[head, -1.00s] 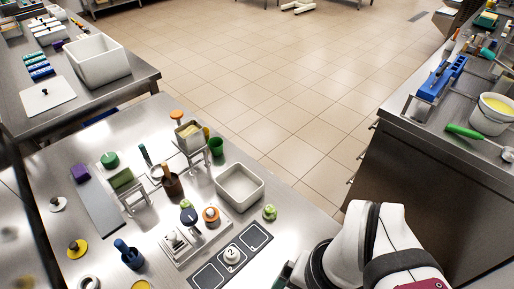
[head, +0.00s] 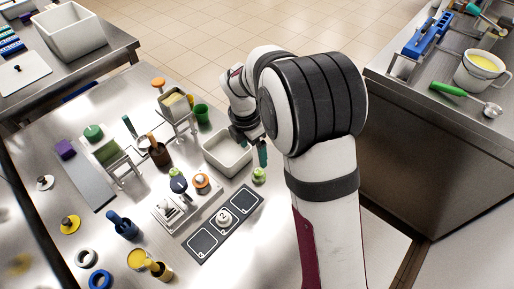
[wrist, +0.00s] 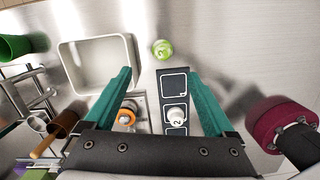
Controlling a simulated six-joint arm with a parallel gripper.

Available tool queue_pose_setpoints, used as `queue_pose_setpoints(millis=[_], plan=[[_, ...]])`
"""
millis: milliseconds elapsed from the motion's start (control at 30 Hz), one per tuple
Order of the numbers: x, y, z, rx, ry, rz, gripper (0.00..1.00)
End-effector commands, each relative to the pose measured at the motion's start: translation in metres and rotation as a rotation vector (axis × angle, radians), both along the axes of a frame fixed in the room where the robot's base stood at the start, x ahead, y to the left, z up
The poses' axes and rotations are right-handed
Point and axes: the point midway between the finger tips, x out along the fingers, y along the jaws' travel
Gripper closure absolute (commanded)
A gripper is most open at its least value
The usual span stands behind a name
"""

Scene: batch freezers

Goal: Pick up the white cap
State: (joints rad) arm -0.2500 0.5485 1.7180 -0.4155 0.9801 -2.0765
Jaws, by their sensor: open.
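The white cap (head: 223,217), marked with a 2, stands upright on the middle square of a dark three-square panel (head: 242,200). In the wrist view the white cap (wrist: 177,115) also shows, between my finger lines and nearer the right finger. My gripper (wrist: 162,78) is open with green fingers and nothing between the tips. In the head view my gripper (head: 262,152) is beyond the panel, near the grey bin, and partly hidden by my arm. It is above the table and apart from the cap.
A green cap (head: 259,175) stands just past the panel's far end. The open grey bin (wrist: 62,62) is close to my left finger. Bare metal table lies right of the panel.

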Motion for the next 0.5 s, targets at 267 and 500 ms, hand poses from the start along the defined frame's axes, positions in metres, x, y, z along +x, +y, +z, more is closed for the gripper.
queue_pose_setpoints(millis=[267, 500], plan=[[0.003, -0.007, -0.061, 0.001, 0.002, -0.005, 0.11], [0.004, -0.016, -0.104, 0.001, 0.004, -0.006, 0.11]])
